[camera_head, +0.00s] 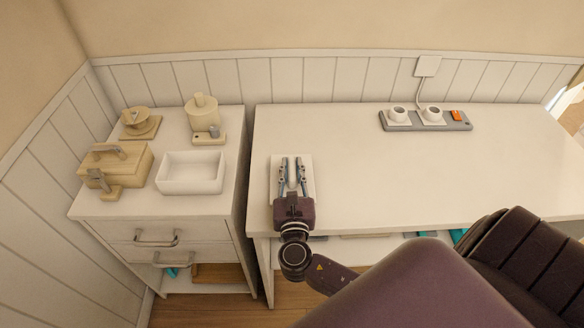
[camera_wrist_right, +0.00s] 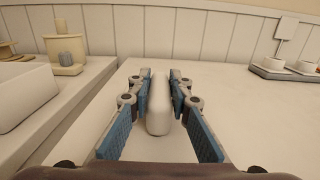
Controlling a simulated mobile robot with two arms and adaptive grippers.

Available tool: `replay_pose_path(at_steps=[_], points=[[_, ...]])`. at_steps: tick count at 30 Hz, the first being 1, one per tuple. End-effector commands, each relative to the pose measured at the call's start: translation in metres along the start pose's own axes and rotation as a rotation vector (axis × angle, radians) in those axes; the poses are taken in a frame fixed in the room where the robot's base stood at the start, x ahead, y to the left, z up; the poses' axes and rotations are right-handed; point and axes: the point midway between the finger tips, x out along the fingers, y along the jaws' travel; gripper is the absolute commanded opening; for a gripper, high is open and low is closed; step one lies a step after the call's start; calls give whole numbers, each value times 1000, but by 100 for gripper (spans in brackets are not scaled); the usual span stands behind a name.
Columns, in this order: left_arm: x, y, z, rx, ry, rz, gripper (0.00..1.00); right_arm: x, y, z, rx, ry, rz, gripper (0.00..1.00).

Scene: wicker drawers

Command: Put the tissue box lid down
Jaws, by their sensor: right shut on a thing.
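The tissue box lid (camera_head: 275,172) is a flat white rectangle at the left end of the white table, under my right gripper (camera_head: 292,163). In the wrist view its upright, rounded white handle (camera_wrist_right: 159,105) stands between the two blue-padded fingers, which are shut on it. The lid is level with the tabletop or very close to it; I cannot tell whether it touches. An open white box (camera_head: 191,174) without a lid stands on the drawer cabinet to the left. My left gripper is not in view.
The drawer cabinet (camera_head: 160,228) also holds a lidded wooden box (camera_head: 130,164), a round wooden stand (camera_head: 140,124) and a beige dispenser (camera_head: 202,114). A grey power strip with two white cups (camera_head: 431,113) lies at the table's back. The table's middle (camera_head: 370,170) is clear.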

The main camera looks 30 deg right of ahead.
Motion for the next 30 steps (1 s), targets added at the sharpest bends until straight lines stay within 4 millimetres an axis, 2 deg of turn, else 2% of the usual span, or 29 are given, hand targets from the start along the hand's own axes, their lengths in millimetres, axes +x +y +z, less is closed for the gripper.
replay_pose_path(at_steps=[6,7,11,22,26,30], points=[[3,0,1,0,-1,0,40,0,0,-5,0,0,0,0],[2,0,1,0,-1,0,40,0,0,-4,0,0,0,21],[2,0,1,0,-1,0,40,0,0,-4,0,1,0,36],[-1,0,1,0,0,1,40,-1,0,2,0,1,0,36],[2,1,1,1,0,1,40,-22,1,-2,0,5,2,36],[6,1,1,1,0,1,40,-53,0,-3,0,6,2,36]])
